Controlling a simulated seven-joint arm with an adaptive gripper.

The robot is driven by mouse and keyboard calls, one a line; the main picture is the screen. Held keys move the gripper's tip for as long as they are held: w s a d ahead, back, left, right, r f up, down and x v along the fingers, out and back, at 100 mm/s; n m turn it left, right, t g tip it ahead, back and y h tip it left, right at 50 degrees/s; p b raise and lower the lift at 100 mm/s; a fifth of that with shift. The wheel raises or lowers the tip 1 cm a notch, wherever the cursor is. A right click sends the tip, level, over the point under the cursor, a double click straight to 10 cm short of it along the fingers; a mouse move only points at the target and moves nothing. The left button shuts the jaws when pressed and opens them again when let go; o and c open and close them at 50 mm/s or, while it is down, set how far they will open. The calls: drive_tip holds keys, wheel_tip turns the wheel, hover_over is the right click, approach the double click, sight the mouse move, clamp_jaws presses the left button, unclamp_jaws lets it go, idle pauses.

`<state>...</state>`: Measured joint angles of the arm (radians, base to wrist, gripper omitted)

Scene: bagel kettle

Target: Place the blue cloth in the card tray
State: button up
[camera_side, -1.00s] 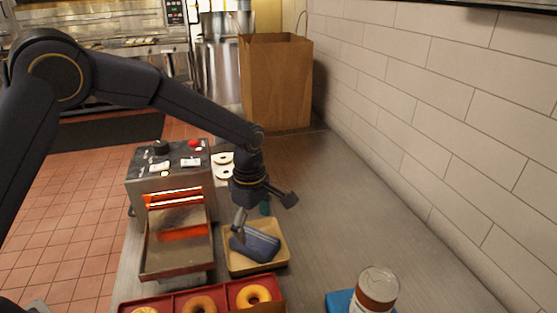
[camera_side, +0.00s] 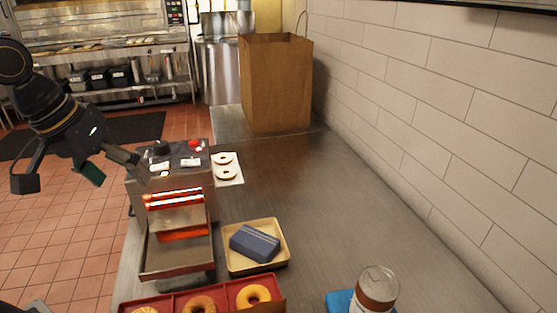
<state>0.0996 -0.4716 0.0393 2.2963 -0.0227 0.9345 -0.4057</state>
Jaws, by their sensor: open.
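The blue cloth (camera_side: 254,243) is a folded dark blue bundle with pale stripes. It lies inside the tan card tray (camera_side: 238,267), which sits on the steel counter right of the toaster. My gripper (camera_side: 112,170) is at the left, raised over the floor side and left of the toaster, well apart from the cloth. Its fingers are spread wide with nothing between them.
The toaster (camera_side: 170,185) glows orange inside, with its metal chute in front. A red box (camera_side: 172,303) of bagels and a can (camera_side: 377,290) on a blue item (camera_side: 340,300) stand at the front. A paper bag (camera_side: 276,85) stands at the back. The counter's right side is clear.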

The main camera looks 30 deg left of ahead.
drive_tip(key=s+m, duration=0.1)
drive_tip(key=s+a+f+m, duration=0.1)
drive_tip(key=s, duration=0.1)
drive_tip(key=s+a+m+t, duration=0.1)
drive_tip(key=s+m, duration=0.1)
drive_tip(key=shift+s+f+y, duration=0.15)
drive_tip(key=shift+y, duration=0.15)
idle(0.9)
